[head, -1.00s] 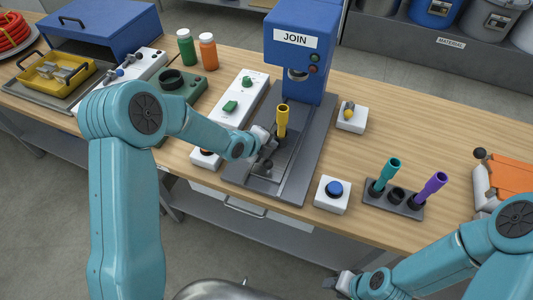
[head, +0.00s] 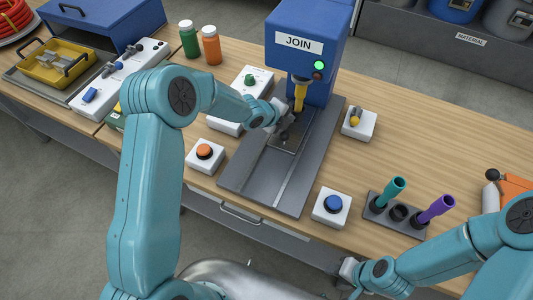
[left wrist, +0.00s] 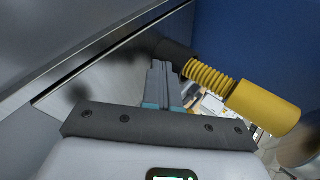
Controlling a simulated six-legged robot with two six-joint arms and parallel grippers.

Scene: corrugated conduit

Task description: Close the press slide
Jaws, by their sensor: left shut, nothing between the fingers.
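The blue press (head: 306,70) marked JOIN stands at the back of its grey base (head: 250,170). Its dark slide plate (head: 292,138) sits at the back of the rails, close under the press head. A yellow conduit piece (head: 299,96) stands upright on the slide, under the head. A small dark knob (head: 284,136) is on the slide's front part. My left gripper (head: 282,122) is shut and empty, low at the slide beside the knob; I cannot tell if they touch. The left wrist view shows its closed fingers (left wrist: 163,85) beside the yellow ribbed conduit (left wrist: 262,105). My right gripper (head: 347,270) is small at the bottom, its jaws unclear.
An orange button box (head: 205,153) stands left of the base and a blue button box (head: 332,206) right of it. A holder (head: 396,216) with teal and purple tubes is farther right. A white switch box (head: 359,124) stands right of the press.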

